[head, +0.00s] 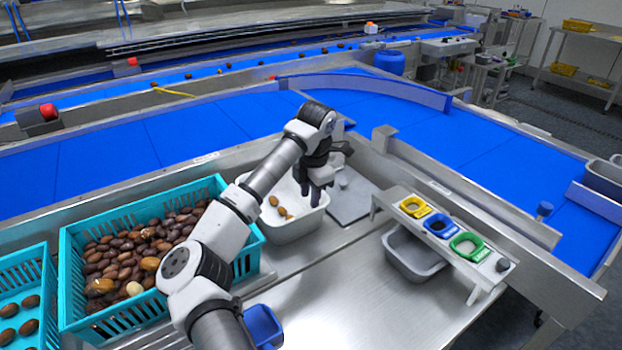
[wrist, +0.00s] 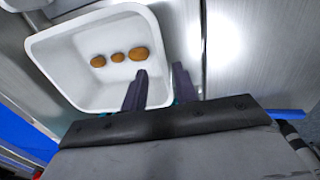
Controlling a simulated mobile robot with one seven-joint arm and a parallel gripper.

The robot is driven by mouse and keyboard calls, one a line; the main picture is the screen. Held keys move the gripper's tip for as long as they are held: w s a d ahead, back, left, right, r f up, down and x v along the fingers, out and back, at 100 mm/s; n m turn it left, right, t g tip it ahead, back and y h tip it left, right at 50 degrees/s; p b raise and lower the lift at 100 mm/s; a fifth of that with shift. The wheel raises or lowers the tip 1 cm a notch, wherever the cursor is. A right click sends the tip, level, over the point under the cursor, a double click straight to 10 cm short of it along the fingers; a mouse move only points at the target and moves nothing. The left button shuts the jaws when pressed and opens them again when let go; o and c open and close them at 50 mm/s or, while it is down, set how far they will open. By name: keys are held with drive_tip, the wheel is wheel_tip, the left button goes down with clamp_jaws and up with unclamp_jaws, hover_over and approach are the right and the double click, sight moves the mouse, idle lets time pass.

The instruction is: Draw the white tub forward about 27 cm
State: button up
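The white tub (head: 291,232) stands on the steel table, right of the large teal crate, with a few brown dates in it. In the wrist view the tub (wrist: 95,82) fills the upper left and three dates lie on its floor. My gripper (head: 311,198) points down at the tub's right side. In the wrist view my gripper (wrist: 160,70) is open: the left finger is over the tub's inside, the right finger is outside, and the tub's rim runs between them. I cannot tell whether either finger touches the wall.
A teal crate (head: 248,262) of dates stands left of the tub, and a blue container (head: 263,326) is in front. A grey bin (head: 414,258) sits under a rack with yellow, blue and green rings (head: 468,246). The table's middle front (head: 340,295) is clear.

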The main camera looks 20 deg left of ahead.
sight(308, 221)
drive_tip(key=f, duration=0.3)
drive_tip(key=f+p, duration=0.1)
drive_tip(key=f, duration=0.2)
drive_tip(key=f+p, duration=0.1)
drive_tip(key=f, duration=0.2)
drive_tip(key=shift+w+a, duration=0.35)
drive_tip(key=shift+a, duration=0.05)
clamp_jaws()
